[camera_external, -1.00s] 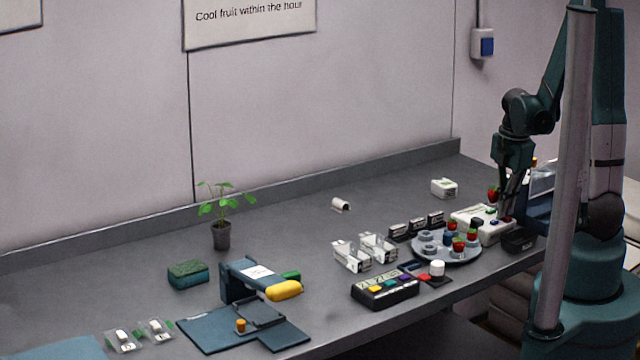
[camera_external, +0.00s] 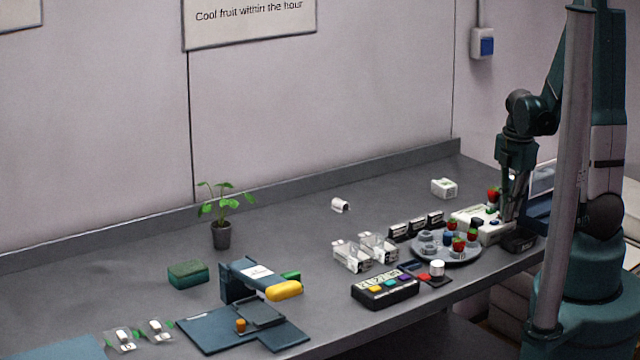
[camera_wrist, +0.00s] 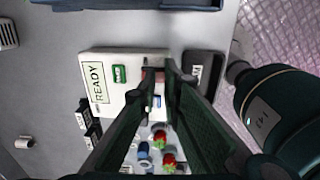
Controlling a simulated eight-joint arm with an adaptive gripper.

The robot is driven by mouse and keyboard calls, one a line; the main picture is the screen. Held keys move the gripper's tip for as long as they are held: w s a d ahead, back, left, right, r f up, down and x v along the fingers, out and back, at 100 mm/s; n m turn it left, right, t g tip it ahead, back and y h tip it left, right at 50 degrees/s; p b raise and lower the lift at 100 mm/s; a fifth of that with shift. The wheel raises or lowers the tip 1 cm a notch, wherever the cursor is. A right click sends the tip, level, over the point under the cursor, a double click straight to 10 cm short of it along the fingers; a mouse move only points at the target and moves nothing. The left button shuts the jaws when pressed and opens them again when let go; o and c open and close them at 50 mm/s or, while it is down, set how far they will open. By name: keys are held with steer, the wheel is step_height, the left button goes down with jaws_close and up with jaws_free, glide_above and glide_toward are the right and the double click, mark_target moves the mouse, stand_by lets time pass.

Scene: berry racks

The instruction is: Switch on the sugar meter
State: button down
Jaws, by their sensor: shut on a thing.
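A white device (camera_external: 466,217), which I take to be the sugar meter, stands at the right of the bench. In the wrist view its white body (camera_wrist: 107,108) carries a READY label (camera_wrist: 97,83) and a small green panel (camera_wrist: 119,74). My gripper (camera_external: 511,224) is down at the device's right end. In the wrist view the fingertips (camera_wrist: 160,70) are close together at a reddish part (camera_wrist: 150,74) on the device's edge, and the gripper is shut on it. The fingers hide much of this part, so its position cannot be told.
A black box (camera_external: 520,242) stands close beside the fingertips at the bench edge. A round grey tray (camera_external: 445,262) with strawberries and cups is just left. A button box (camera_external: 386,294) is farther left. The bench behind, near the white block (camera_external: 444,188), is mostly clear.

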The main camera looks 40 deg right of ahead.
steer(key=shift+s+a+f, duration=0.1)
steer(key=shift+s, duration=0.25)
step_height(320, 180, up, 4)
steer(key=p, duration=0.3)
steer(key=shift+w, duration=0.15)
step_height(320, 180, up, 10)
steer(key=p, duration=0.1)
steer(key=shift+s, duration=0.25)
stand_by(0.4)
steer(key=shift+d+r+t+b, duration=0.25)
steer(key=shift+t+b, duration=0.15)
steer(key=shift+t, duration=0.1)
stand_by(0.5)
steer(key=shift+f, duration=0.1)
steer(key=shift+w+f+b, duration=0.3)
steer(key=shift+f, duration=1.95)
steer(key=shift+w+f+b, duration=0.35)
steer(key=shift+f, duration=1.95)
steer(key=shift+w+f+b, duration=0.3)
steer(key=shift+f, duration=1.95)
steer(key=shift+a, duration=0.1)
steer(key=shift+f, duration=0.15)
